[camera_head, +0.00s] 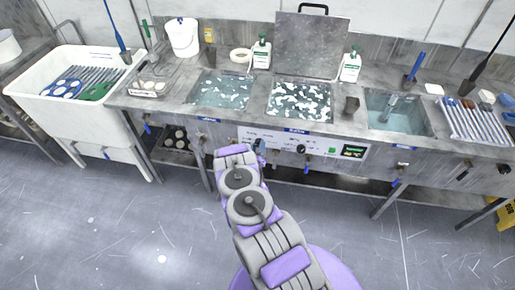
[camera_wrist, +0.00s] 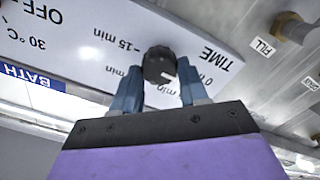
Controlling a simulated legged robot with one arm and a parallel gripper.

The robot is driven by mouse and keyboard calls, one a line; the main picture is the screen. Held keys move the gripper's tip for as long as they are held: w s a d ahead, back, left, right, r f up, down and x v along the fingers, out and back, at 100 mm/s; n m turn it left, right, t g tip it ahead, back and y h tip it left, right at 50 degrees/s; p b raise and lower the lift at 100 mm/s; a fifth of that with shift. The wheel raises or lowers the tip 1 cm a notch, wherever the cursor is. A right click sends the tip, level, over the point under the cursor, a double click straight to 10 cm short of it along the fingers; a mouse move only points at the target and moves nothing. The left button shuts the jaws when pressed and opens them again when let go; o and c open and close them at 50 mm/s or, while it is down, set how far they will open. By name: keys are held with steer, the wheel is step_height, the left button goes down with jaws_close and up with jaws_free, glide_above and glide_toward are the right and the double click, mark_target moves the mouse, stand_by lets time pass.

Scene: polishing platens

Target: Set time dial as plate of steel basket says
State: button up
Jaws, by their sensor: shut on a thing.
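The time dial (camera_wrist: 158,65) is a black ribbed knob on a white panel, under the word TIME, which appears upside down in the wrist view. My gripper (camera_wrist: 160,82) has its two blue fingers on either side of the dial, shut on it. A small white mark shows on the dial's lower right. "15 min" reads left of the dial, and "0 min" to its right; other marks are partly hidden by the fingers. In the head view my gripper (camera_head: 260,152) is at the panel's left part. A small steel basket (camera_head: 149,89) stands on the counter; its plate is unreadable.
The panel (camera_head: 318,147) also carries another black knob (camera_head: 301,149) and a green display (camera_head: 353,151). Above it are a foamy bath (camera_head: 299,101) with a raised lid (camera_head: 311,45), and a bluish bath (camera_head: 222,92). A FILL valve (camera_wrist: 292,27) sits beside the panel.

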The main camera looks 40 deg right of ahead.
steer(key=m+b, duration=0.1)
steer(key=m, duration=0.5)
steer(key=shift+f, duration=0.15)
steer(key=shift+s+m+b, duration=0.1)
steer(key=shift+m+b, duration=0.95)
steer(key=shift+m, duration=1.65)
steer(key=o, duration=1.1)
steer(key=shift+c, duration=0.2)
steer(key=v, duration=1.7)
steer(key=shift+p, duration=0.3)
steer(key=shift+s+a, duration=0.1)
steer(key=shift+s, duration=0.05)
